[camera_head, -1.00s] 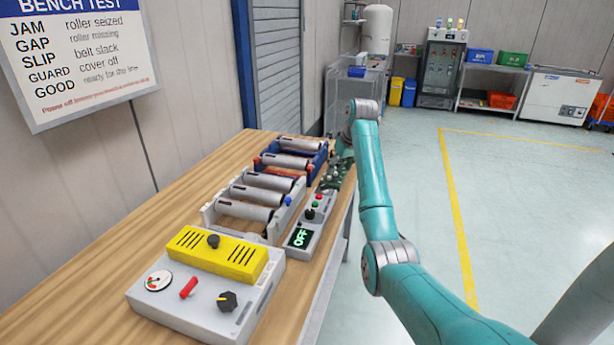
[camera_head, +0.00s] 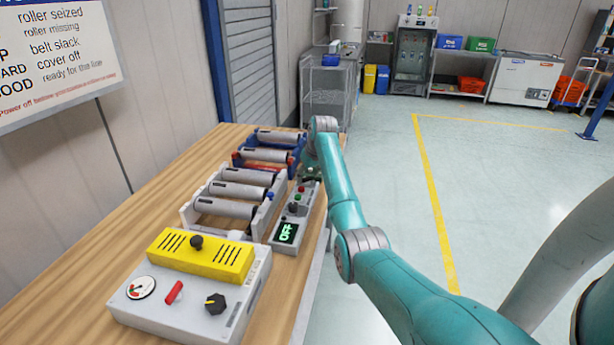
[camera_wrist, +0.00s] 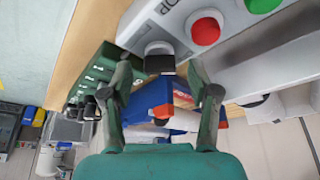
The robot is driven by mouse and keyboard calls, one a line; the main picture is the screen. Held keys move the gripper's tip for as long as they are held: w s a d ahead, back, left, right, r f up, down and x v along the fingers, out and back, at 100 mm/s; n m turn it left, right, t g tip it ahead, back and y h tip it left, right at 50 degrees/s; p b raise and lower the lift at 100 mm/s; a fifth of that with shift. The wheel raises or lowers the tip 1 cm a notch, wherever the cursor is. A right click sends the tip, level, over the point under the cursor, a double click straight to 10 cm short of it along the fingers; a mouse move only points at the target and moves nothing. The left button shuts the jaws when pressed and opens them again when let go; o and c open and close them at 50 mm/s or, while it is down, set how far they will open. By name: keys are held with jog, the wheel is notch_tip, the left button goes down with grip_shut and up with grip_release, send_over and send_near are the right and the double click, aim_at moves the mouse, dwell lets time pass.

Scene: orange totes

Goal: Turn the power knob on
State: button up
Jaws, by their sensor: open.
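A grey control box (camera_head: 281,247) stands on the bench's right edge. Its display (camera_head: 287,233) reads OFF in green. A black knob (camera_head: 293,207) and red and green buttons sit behind the display. In the wrist view, a black knob (camera_wrist: 160,57) on a pale base shows close to a red button (camera_wrist: 205,28) and a green button (camera_wrist: 262,4). My gripper (camera_wrist: 158,84) is open and empty, its fingertips apart on either side of that knob in the picture. I see no clear contact, and the depth between them is hard to tell. In the head view my arm partly hides the gripper.
A grey unit with a yellow cover (camera_head: 200,256), a red lever and a black dial (camera_head: 215,303) stands in front. Grey (camera_head: 190,213) and blue (camera_head: 240,158) roller frames lie left of the box. A dark green panel (camera_wrist: 95,72) with several black knobs is close by.

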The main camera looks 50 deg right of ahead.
jog(key=shift+w+f, duration=0.1)
jog(key=shift+f, duration=0.1)
grip_shut()
